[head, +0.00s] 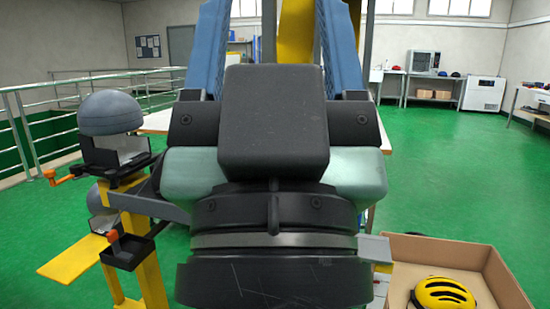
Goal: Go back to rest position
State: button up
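A large dark block with pale green side pads and a black ringed cylinder below it fills the middle of the head view, very close to the camera. It looks like part of my own arm. No gripper fingers show, so I cannot see whether my gripper holds anything. Behind it stand the blue uprights (207,48) of the tower, with a yellow part (295,30) between them. Much of the tower is hidden.
At left, a grey dome (110,113) sits on a black holder with an orange-handled crank, by a yellow post (146,255). A cardboard box (508,285) at lower right holds a yellow helmet (444,294). Railings (25,135) run along the left. Green floor is clear at right.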

notch_tip(320, 180, up, 33)
jog(key=p, duration=3.1)
jog(key=shift+f, duration=0.1)
